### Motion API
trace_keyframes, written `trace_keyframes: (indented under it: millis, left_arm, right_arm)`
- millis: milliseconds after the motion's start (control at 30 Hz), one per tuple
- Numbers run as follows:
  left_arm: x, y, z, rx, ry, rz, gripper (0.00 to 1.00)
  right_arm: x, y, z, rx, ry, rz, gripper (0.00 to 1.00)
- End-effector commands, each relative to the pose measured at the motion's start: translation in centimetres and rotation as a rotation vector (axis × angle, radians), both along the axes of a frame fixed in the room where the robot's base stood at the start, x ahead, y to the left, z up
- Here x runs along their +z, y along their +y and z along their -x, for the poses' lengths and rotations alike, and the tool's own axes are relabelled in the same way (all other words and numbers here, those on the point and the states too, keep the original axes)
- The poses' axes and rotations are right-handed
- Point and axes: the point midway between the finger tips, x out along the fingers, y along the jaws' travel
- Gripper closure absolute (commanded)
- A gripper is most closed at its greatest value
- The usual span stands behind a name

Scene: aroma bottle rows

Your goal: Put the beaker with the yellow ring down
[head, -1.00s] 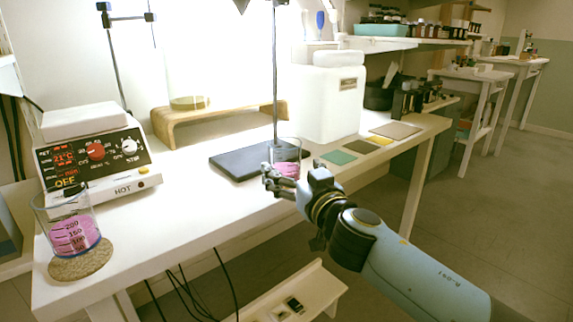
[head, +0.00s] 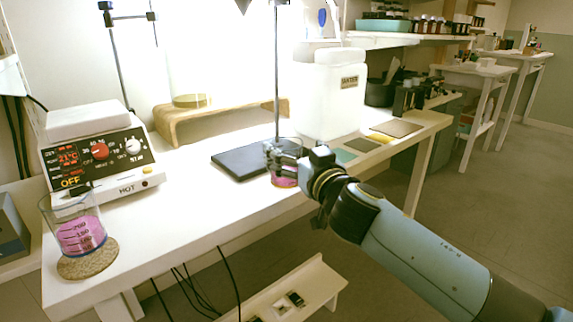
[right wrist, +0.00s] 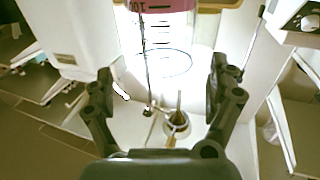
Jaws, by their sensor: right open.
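A clear beaker with pink liquid (head: 284,181) stands near the table's front edge, beside the dark stand base. My right gripper (head: 283,153) is at its upper part and partly hides it. In the right wrist view, this gripper (right wrist: 165,85) has its fingers wide apart. A glass beaker with dark marks and pink liquid (right wrist: 165,30) shows beyond and between them; I cannot tell whether they touch it. Another beaker with pink liquid (head: 80,232) stands on a round cork mat (head: 88,262) at the left. I cannot make out a yellow ring on either beaker. My left gripper is out of view.
A hot plate (head: 98,160) stands at the left. The dark stand base (head: 240,163) carries a tall rod. A white canister (head: 328,95) and several flat coloured squares (head: 397,128) lie to the right. The white table (head: 190,200) is clear between hot plate and stand.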

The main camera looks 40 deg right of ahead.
Motion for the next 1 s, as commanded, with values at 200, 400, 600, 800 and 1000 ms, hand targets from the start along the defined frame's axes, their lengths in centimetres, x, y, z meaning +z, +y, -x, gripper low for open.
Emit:
trace_keyframes:
  millis: [200,400,600,800,1000]
  left_arm:
    - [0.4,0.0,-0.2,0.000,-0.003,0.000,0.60]
    - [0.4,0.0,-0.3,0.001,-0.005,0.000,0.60]
    - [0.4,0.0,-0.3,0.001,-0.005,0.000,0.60]
    - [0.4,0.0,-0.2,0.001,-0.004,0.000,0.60]
    - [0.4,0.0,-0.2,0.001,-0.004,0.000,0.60]
  right_arm:
    - [-0.3,-0.5,-3.5,-0.001,-0.002,-0.001,0.10]
    - [-0.4,-0.8,-4.6,0.000,0.000,-0.001,0.10]
    - [-0.4,-0.8,-4.6,0.000,0.000,-0.001,0.15]
    - [-0.4,-0.8,-4.6,0.000,0.000,0.000,0.41]
    - [-0.4,-0.8,-4.5,0.000,0.000,0.000,0.68]
